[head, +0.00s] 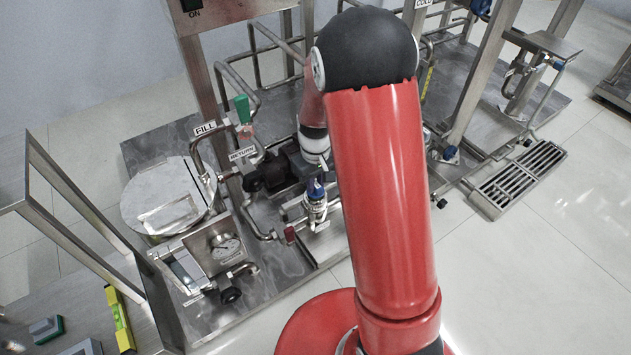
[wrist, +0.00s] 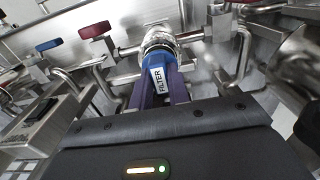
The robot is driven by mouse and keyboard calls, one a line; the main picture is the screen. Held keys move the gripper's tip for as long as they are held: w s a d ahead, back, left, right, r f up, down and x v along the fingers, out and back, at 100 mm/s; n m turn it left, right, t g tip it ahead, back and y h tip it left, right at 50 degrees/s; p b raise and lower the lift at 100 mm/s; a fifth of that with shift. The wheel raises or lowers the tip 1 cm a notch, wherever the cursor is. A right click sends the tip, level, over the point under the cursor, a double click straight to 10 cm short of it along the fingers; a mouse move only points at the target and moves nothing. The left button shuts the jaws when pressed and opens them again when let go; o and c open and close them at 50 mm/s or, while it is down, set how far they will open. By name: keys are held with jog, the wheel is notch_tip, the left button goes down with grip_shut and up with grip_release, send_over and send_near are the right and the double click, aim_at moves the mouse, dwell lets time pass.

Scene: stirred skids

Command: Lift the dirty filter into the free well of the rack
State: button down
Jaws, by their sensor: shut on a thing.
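The filter (wrist: 160,45) has a blue collar, a white label reading FILTER and a shiny, mottled metallic or clear body. My gripper (wrist: 158,88) is shut on its blue part, with a purple finger on each side of the label. In the head view the filter (head: 317,211) is small and roughly upright among the pipes of the skid, below my gripper (head: 316,183). Horizontal pipes show on both sides of it in the wrist view; I cannot tell whether it touches them. The filter's lower end is hidden. I cannot make out the rack or its free well.
A red valve handle (wrist: 95,30) and a blue one (wrist: 48,44) stand left of the filter. The FILL pipe (head: 205,128), a round lid (head: 165,195) and a gauge (head: 228,248) crowd the skid's left side. A floor grate (head: 518,178) lies right of my arm.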

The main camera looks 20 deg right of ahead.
jog(key=shift+r+p, duration=2)
jog(key=shift+r, duration=0.85)
